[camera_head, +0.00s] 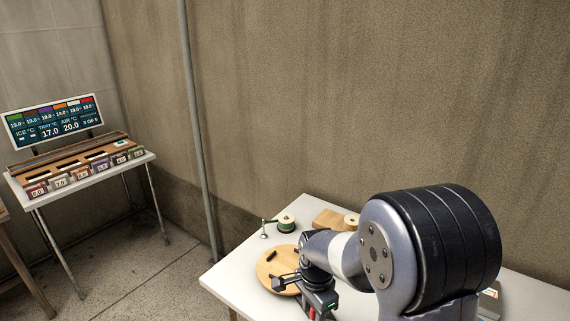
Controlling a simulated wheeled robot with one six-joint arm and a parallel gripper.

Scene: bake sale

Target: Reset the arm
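My arm rises from the lower right of the head view and bends down over the white table. My gripper (281,283) is at its end, low over a round wooden board (265,269). The fingers are small and dark, and I cannot tell whether they are apart or closed. A small dark piece (271,255) lies on the board beside the gripper. The arm hides the middle of the table.
The white table (225,276) also bears a green-and-cream spool (286,222), a small metal stand (264,234) and a wooden block (329,219). A second table (42,199) at left holds a wooden rack (70,155) and a display (52,121). A pole (197,130) stands between.

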